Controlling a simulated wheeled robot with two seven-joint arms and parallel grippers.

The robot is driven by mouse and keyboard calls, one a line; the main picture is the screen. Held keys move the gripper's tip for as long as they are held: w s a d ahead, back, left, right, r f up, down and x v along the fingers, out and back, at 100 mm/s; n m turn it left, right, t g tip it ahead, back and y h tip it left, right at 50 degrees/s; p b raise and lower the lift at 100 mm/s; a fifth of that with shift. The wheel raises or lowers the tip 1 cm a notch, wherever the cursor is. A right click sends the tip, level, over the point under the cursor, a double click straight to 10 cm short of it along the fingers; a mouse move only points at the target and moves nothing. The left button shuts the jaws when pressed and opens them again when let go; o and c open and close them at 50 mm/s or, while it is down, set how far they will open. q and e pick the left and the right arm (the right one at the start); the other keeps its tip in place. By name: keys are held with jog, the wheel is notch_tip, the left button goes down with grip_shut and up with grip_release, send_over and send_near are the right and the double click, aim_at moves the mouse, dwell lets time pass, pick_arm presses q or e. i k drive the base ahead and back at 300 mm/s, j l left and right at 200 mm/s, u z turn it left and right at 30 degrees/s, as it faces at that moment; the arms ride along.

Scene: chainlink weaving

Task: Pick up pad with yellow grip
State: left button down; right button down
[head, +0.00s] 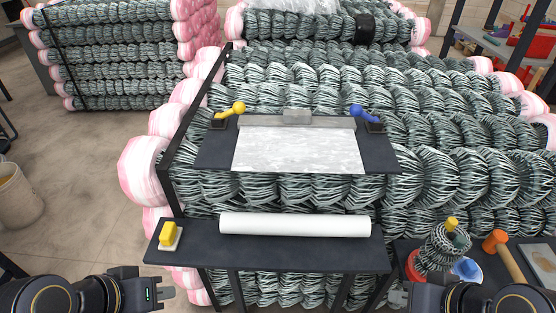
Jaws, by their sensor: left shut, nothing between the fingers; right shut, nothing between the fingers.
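The pad with the yellow grip (169,235) lies on the left end of the dark front shelf (300,254). Its yellow grip is on top and its pale base is below. My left gripper (167,293) is shut and empty, below and in front of the pad, apart from it. My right gripper (399,297) is shut and empty at the bottom right, near the side table, far from the pad.
A white roll (295,225) lies on the shelf right of the pad. Behind it, a grey sheet (298,150) lies on a dark board with a yellow-knobbed lever (238,108) and a blue-knobbed lever (357,111). An orange mallet (495,240) lies at the right.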

aim_at(170, 235)
jog(key=i+j, duration=0.1)
jog(key=j, duration=0.6)
jog(key=i+j+z, duration=0.1)
jog(key=j, duration=0.55)
jog(key=i+j, duration=0.15)
jog(key=j, duration=0.55)
jog(key=i+j, duration=0.1)
jog(key=j, duration=0.55)
jog(key=j+z, duration=0.1)
jog(key=j, duration=0.6)
jog(key=z, duration=0.4)
jog(key=j+z, duration=0.15)
jog(key=z, duration=0.7)
jog(key=j+z, duration=0.15)
jog(key=z, duration=0.65)
jog(key=i+z, duration=0.1)
jog(key=i, duration=0.35)
